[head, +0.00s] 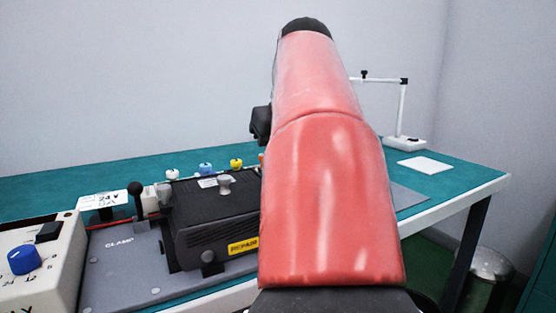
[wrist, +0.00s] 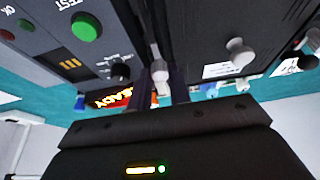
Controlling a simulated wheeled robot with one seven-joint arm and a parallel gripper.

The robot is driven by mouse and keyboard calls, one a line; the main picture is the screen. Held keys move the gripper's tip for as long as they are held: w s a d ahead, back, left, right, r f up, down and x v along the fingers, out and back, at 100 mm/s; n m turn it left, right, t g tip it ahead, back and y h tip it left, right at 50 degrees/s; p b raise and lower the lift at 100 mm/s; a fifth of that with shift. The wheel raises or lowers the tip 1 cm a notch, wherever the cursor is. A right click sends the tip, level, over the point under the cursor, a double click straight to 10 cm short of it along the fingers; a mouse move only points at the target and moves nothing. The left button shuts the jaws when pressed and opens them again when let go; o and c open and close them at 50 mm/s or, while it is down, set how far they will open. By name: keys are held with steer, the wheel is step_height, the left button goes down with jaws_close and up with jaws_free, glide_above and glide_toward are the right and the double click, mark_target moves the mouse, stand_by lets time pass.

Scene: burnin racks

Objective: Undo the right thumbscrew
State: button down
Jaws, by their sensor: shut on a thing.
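The black unit (head: 215,228) with a yellow label sits on the grey clamp plate in the head view. A pale grey knob (head: 223,185) stands on its top, and it also shows in the wrist view (wrist: 240,52). My gripper (wrist: 164,92) has its two dark fingers shut on a pale thumbscrew (wrist: 161,78) at the edge of the black unit, beside the test panel. My red arm hides the unit's right side and the gripper in the head view. A left thumbscrew (head: 165,194) shows at the unit's left edge.
The test panel (wrist: 45,50) with a green button (wrist: 86,27) stands close to the fingers. A power supply (head: 38,262) with a blue dial is at the left. A white lamp stand (head: 402,105) stands at the back right of the green bench.

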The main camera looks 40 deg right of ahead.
steer(key=c, duration=1.3)
jaws_free()
steer(key=v, duration=0.7)
steer(key=shift+s+r, duration=0.25)
steer(key=shift+r, duration=0.1)
steer(key=shift+a, duration=0.1)
